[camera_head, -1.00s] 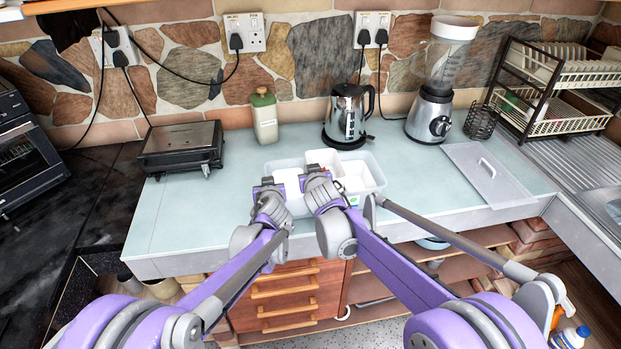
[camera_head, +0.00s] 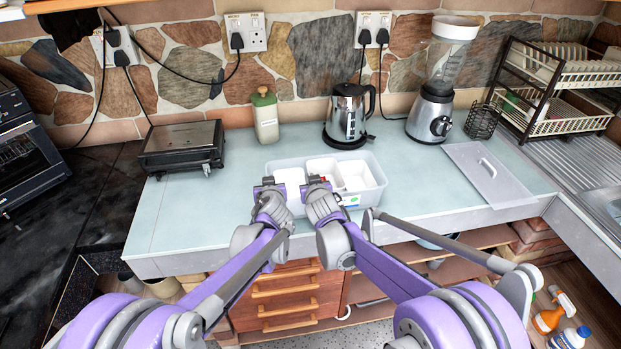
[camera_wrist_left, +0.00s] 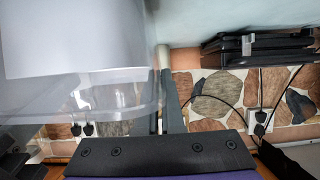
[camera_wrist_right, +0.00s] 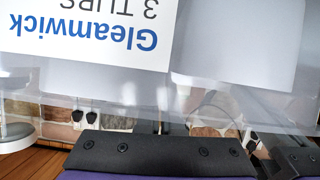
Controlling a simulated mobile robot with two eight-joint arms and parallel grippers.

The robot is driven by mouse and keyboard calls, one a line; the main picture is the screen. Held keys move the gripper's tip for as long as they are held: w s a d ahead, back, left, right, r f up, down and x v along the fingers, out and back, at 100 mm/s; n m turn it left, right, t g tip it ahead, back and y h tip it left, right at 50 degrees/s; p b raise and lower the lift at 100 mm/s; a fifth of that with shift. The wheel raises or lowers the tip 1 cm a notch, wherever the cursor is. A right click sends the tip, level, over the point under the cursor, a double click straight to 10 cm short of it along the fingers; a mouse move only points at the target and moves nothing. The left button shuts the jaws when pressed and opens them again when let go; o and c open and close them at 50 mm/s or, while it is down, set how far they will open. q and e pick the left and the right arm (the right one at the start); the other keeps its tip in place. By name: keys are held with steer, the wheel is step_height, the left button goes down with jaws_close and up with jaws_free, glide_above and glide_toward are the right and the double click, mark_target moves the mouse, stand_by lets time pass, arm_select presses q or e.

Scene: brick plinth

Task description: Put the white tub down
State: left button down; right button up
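A clear, low-walled bin (camera_head: 379,199) stands on the counter with three white tubs in it. The middle white tub (camera_head: 323,166) sits between a left tub (camera_head: 288,178) and a right tub (camera_head: 358,174). My right gripper (camera_head: 318,181) is at the near side of the middle tub; a small red patch shows beside it. My left gripper (camera_head: 268,183) is at the bin's left part, beside the left tub. I cannot see what either gripper's fingers close on. The right wrist view shows the bin's upside-down label (camera_wrist_right: 90,30); the left wrist view shows the clear wall (camera_wrist_left: 80,95).
A grill (camera_head: 182,147) stands left, with a green-capped bottle (camera_head: 265,118), a kettle (camera_head: 347,115) and a blender (camera_head: 433,110) behind. A flat lid (camera_head: 488,172) lies right, near the dish rack (camera_head: 555,90). Counter left of the bin is free.

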arm_select(q)
steer(key=shift+r, duration=0.1)
arm_select(e)
steer(key=o, duration=0.4)
steer(key=shift+f, duration=0.25)
steer(key=shift+a+r, duration=0.1)
steer(key=shift+r, duration=0.1)
steer(key=r+v, duration=0.1)
steer(key=v, duration=1.1)
arm_select(q)
steer(key=c, duration=1)
jaws_free()
